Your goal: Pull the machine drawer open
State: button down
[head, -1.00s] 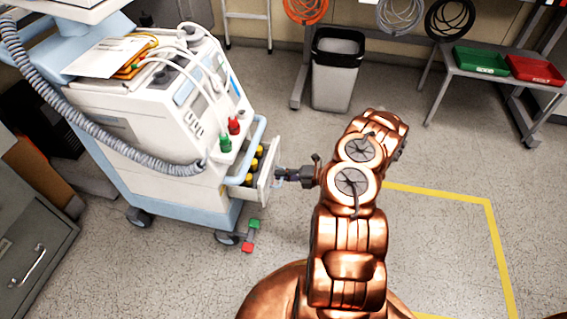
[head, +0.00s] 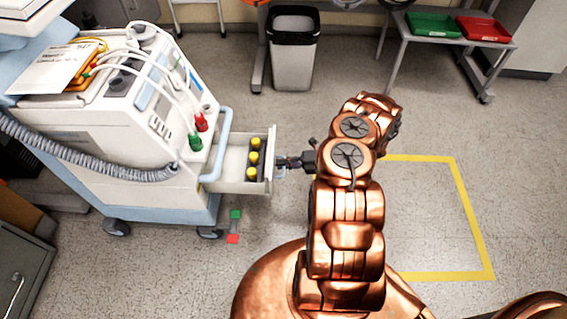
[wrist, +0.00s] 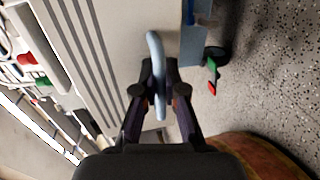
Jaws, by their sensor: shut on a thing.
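The white medical machine (head: 120,150) stands at the left of the head view. Its drawer (head: 233,172) is pulled out to the right, and several yellow-capped vials (head: 254,158) stand in it. In the wrist view the drawer's light blue bar handle (wrist: 155,48) crosses between the fingers. My gripper (head: 284,163) is at the drawer's front and shut on the handle. It also shows in the wrist view (wrist: 160,92), with a finger on each side of the bar. The head view shows the handle only in part.
A grey hose (head: 90,160) hangs along the machine. A small green and red marker (head: 234,226) lies on the floor below the drawer. A bin (head: 292,60) and a table with green (head: 432,24) and red trays (head: 483,28) stand behind. Yellow-taped floor (head: 420,215) at the right is clear.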

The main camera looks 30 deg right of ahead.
jog(key=c, duration=1.5)
grip_release()
jog(key=shift+d, duration=0.1)
jog(key=v, duration=1.2)
